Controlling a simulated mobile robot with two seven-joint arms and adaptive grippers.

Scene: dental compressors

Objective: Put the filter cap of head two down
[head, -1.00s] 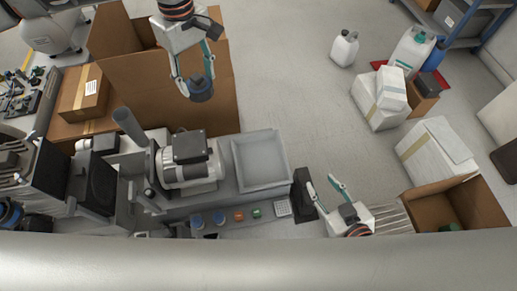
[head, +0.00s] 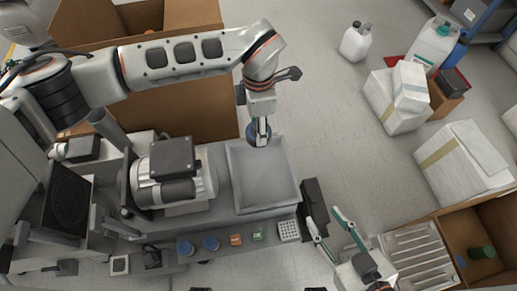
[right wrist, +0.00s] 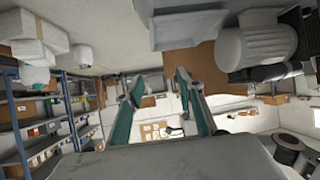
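My left gripper (head: 262,136) points down over the far end of a grey tray (head: 265,185). It is shut on a dark blue-grey round filter cap (head: 255,139), partly hidden by the fingers. Whether the cap touches the tray's far rim I cannot tell. My right gripper (head: 328,226) is open and empty, low at the right of the bench; its spread fingers also show in the right wrist view (right wrist: 160,105). The compressor (head: 170,172) with its dark-topped motor sits left of the tray. Its head two cannot be told apart here.
Blue caps (head: 210,243), an orange block (head: 236,239) and a green block (head: 257,236) lie along the bench front. A dark upright box (head: 314,205) stands right of the tray. A cardboard box (head: 185,110) stands behind. The tray's middle is empty.

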